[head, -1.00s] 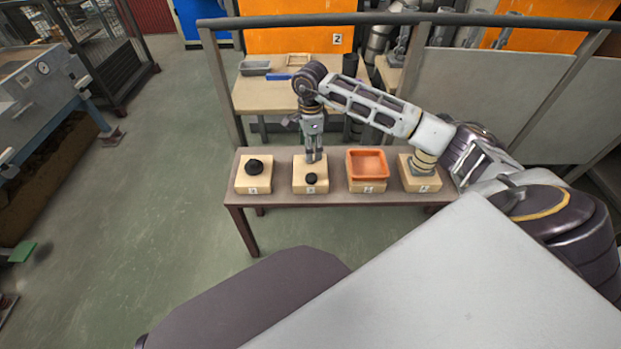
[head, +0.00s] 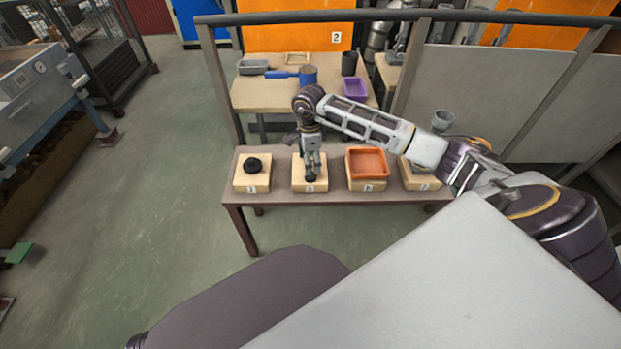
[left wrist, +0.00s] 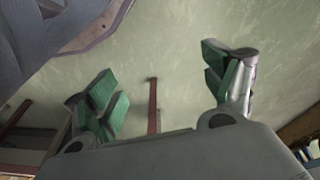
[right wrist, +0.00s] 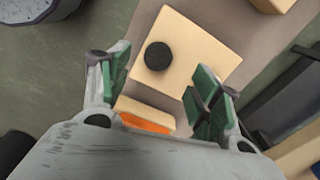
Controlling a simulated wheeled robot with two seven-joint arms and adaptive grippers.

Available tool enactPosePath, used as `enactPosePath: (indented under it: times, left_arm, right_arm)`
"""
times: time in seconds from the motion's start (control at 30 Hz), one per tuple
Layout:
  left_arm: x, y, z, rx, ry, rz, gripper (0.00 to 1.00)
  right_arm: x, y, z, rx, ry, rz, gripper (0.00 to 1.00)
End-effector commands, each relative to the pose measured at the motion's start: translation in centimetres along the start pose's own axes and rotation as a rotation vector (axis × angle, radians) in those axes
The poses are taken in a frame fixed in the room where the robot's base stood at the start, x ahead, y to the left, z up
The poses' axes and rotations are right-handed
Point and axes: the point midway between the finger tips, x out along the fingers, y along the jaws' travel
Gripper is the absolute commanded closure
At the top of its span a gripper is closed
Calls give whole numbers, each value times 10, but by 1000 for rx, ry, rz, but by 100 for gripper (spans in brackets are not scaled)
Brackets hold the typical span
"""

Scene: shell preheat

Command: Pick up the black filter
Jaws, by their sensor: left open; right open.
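A small round black disc, which looks like the black filter, lies on a wooden block in the right wrist view (right wrist: 158,56). In the head view the disc (head: 311,179) is partly covered by my right gripper (head: 312,171). The right gripper points down over that block, fingers apart. In the right wrist view the disc shows beyond the open green-padded fingers (right wrist: 161,88), with nothing between them.
The low table (head: 330,199) bears a row of wooden blocks. A black knobby piece (head: 253,164) sits on the left block, an orange tray (head: 368,163) on the third. A railing (head: 420,15) and a back bench (head: 270,97) lie behind.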

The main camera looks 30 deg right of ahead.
Motion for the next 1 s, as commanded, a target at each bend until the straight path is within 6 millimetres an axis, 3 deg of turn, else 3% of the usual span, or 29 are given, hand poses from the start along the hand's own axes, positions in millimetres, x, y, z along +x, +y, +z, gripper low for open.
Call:
enactPosePath:
  times: [0.13, 0.63, 0.87, 1.0]
  left_arm:
    - [-4, 2, 2, 0, 2, 4, 17]
    - [-4, 3, 1, 2, 6, 4, 17]
    - [-5, 3, -3, 2, 18, 7, 17]
    - [-17, 4, -10, 4, 45, 10, 17]
  right_arm:
    - [12, 0, 0, 0, 0, 2, 37]
    - [18, 0, 0, 0, 0, 1, 37]
    - [40, 2, 1, 0, -1, 2, 37]
    - [56, 3, 1, 0, -1, 3, 37]
